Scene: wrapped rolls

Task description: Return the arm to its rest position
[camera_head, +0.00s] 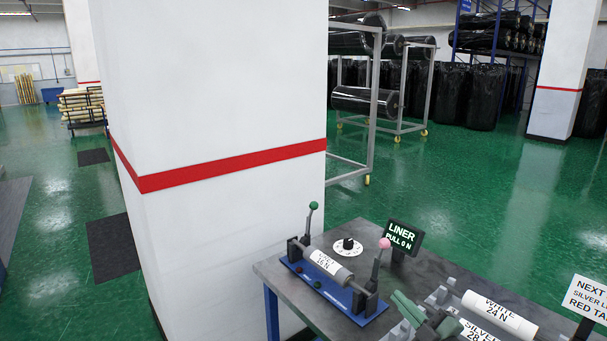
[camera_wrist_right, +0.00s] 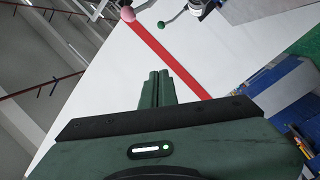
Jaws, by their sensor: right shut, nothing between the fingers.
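My right gripper (camera_head: 402,301) shows at the lower part of the head view, over the grey workbench (camera_head: 270,267). Its two green fingers are together and hold nothing. They also lie side by side in the right wrist view (camera_wrist_right: 156,74), with empty space around the tips. The gripper is to the right of a blue-based fixture (camera_head: 315,295) holding a roll (camera_head: 331,267) marked 16 N. It is left of the rolls marked white (camera_head: 500,314) and silver. My left gripper is not in view.
The fixture has a green-knobbed lever (camera_head: 313,207) and a pink-knobbed lever (camera_head: 384,243). A display (camera_head: 403,237) reads "LINER PULL 0 N". A partly cut-off sign (camera_head: 588,299) stands right. A white pillar (camera_head: 220,90) rises left of the bench. Green floor beyond is open.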

